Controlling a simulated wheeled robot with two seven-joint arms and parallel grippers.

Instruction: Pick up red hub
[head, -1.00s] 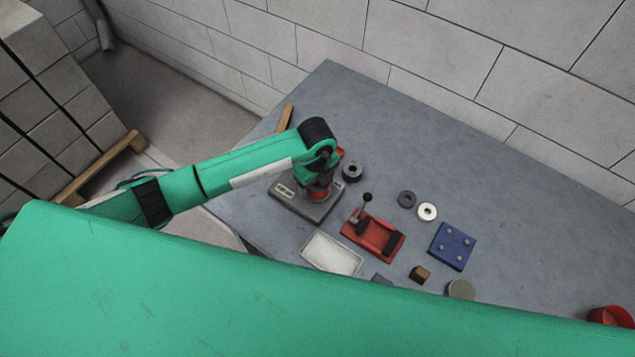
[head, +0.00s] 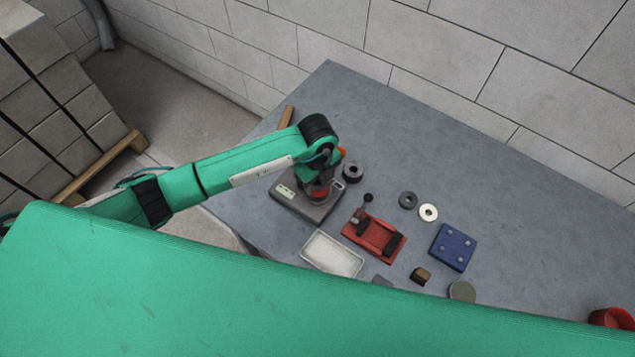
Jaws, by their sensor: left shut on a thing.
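The red hub (head: 319,195) shows as a small patch of red under my left wrist, over the grey base plate (head: 290,204). My left gripper (head: 320,190) points down at it and is shut on it. The wrist hides most of the fingers and the upper part of the hub. I cannot tell whether the hub touches the plate. My right gripper does not show.
Right of the plate stand a dark ring (head: 352,172), a red fixture (head: 374,238) with a black-knobbed lever and a white tray (head: 332,254). Farther right are two washers, a blue block (head: 453,246) and a red bowl (head: 611,317). The table's back right is clear.

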